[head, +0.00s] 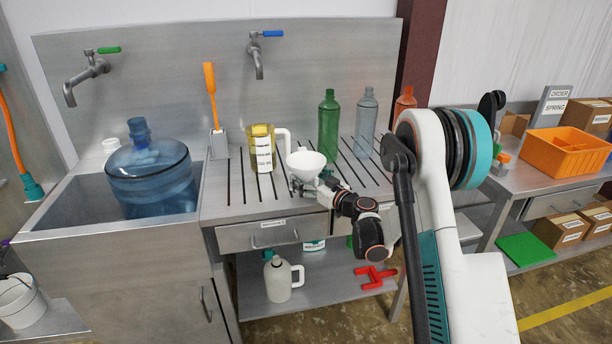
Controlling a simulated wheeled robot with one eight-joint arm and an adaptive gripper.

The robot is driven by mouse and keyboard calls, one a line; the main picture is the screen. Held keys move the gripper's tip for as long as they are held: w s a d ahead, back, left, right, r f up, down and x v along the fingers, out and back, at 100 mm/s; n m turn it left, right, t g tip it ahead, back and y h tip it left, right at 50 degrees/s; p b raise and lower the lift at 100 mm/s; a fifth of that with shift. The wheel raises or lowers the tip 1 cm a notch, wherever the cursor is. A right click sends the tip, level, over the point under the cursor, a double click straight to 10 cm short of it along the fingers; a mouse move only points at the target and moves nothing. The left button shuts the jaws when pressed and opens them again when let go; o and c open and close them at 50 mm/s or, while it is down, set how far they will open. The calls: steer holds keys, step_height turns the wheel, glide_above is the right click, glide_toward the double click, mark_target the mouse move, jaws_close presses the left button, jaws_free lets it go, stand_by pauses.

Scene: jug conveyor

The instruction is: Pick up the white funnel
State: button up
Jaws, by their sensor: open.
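The white funnel (306,160) shows upright at the front of the slatted metal drainboard (240,198), with its wide mouth facing up. My gripper (302,187) is open and right below the funnel's cone, reaching in from the front right. The funnel's lower part and spout are hidden by my gripper. I cannot tell whether the fingers are around the spout or only beside it, or whether they touch it.
A yellow labelled jug (263,148) stands close behind and left of the funnel. Green (328,125) and grey (366,124) bottles stand behind right. A sink (60,210) holding a blue water bottle (150,178) is left. An orange brush (211,90) stands behind left.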

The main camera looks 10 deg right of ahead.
steer(key=shift+w, duration=0.1)
steer(key=c, duration=0.8)
steer(key=shift+r, duration=0.1)
